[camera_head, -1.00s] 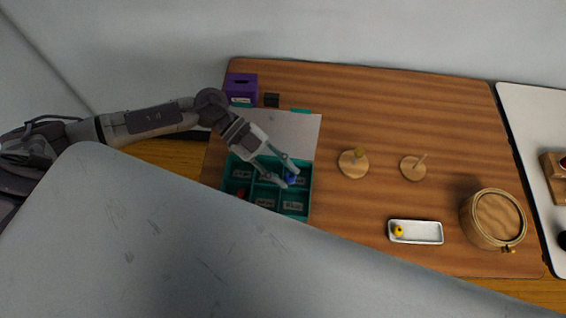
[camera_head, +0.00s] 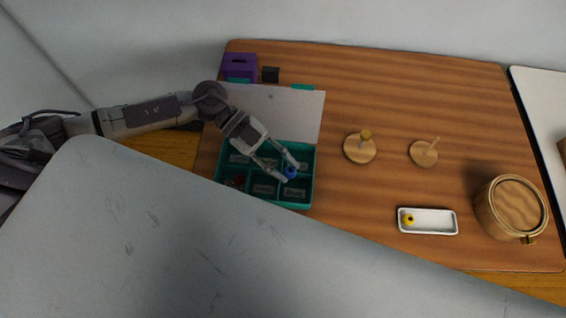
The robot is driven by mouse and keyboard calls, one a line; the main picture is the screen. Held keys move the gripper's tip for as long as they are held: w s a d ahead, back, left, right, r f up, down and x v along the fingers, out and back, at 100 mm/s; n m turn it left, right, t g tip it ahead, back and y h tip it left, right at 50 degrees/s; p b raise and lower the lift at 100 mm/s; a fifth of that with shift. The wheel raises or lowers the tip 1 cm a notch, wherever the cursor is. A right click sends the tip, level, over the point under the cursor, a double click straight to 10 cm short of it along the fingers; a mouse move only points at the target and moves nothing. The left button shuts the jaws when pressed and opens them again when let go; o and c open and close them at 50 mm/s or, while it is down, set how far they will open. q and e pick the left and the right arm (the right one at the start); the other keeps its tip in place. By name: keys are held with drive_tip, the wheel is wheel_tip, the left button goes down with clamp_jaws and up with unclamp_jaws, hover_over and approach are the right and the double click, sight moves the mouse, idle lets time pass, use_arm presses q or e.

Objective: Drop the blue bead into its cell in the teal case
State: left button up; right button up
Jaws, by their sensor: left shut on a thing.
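The teal case (camera_head: 311,178) lies open on the wooden table, with its pale lid (camera_head: 285,107) tilted back behind it. Its cells carry labels too small to read. My left gripper (camera_head: 289,174) is over the right part of the case, shut on the blue bead (camera_head: 290,173). The bead shows between the fingertips; its exact height above the cells cannot be told. Red beads (camera_head: 237,180) lie in a left cell. My right gripper is not in view.
A white tray (camera_head: 438,231) holds a yellow bead (camera_head: 408,220). Two wooden peg stands (camera_head: 360,152) (camera_head: 424,154) and a round wooden box (camera_head: 511,208) stand to the right. A purple box (camera_head: 239,68) and a small black block (camera_head: 271,75) are behind the lid. My pale body covers the front.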

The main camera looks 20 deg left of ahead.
use_arm(q)
drive_tip(key=o, duration=0.8)
drive_tip(key=shift+r, duration=0.1)
wheel_tip(320, 180, up, 10)
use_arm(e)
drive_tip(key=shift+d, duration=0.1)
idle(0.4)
